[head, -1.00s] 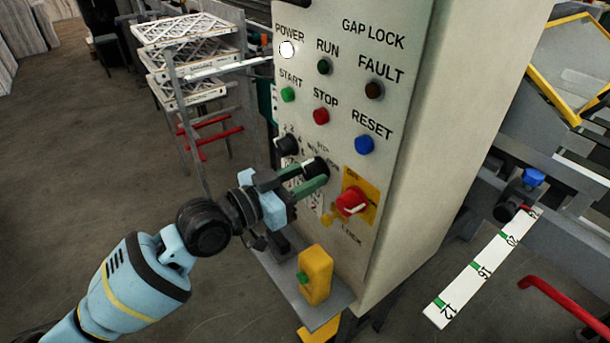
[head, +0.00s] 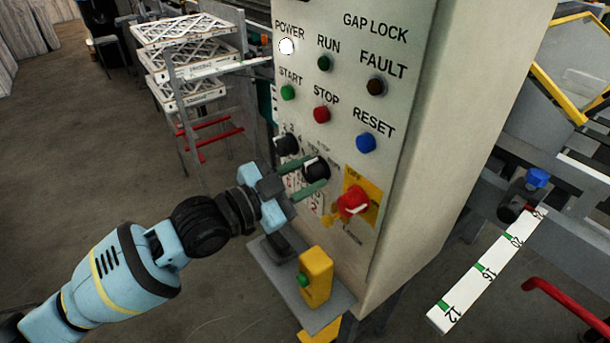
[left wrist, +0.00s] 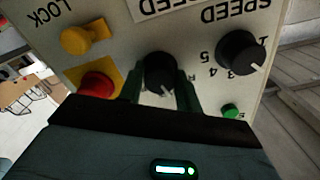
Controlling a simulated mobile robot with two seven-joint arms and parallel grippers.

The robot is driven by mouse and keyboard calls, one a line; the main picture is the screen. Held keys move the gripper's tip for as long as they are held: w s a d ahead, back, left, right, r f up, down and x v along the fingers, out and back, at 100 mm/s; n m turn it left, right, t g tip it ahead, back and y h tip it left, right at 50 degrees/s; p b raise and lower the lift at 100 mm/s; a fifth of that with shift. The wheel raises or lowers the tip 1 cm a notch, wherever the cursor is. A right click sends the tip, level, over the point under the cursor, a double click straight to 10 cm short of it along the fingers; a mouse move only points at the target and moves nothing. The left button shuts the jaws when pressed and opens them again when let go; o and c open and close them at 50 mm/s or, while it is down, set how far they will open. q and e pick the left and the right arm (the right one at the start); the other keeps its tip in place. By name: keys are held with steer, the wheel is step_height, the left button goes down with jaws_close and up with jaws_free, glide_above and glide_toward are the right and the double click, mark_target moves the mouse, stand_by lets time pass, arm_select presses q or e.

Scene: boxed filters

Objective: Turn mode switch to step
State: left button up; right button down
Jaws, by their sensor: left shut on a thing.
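The mode switch is a black rotary knob (head: 316,168) on the grey control panel, below STOP and left of a red knob on a yellow plate. My left gripper (head: 312,179) is shut on it, with a green finger on each side. In the left wrist view, which is upside down, the knob (left wrist: 158,70) sits between the fingers (left wrist: 160,92), and a white pointer mark shows on its rim. The small labels around the switch are partly hidden and too blurred to read. My right gripper is not in view.
A black speed knob (head: 287,145) sits close at the upper left. The red knob (head: 353,202) is close at the lower right. A yellow box with a green button (head: 316,273) stands on a shelf below. The left wrist view shows a yellow lock knob (left wrist: 86,38).

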arm_select(q)
steer(key=shift+m+p, duration=0.3)
steer(key=shift+m, duration=1.1)
steer(key=o, duration=1)
steer(key=shift+a, duration=0.1)
steer(key=v, duration=0.7)
steer(key=shift+s+a, duration=0.2)
steer(key=shift+a, duration=0.05)
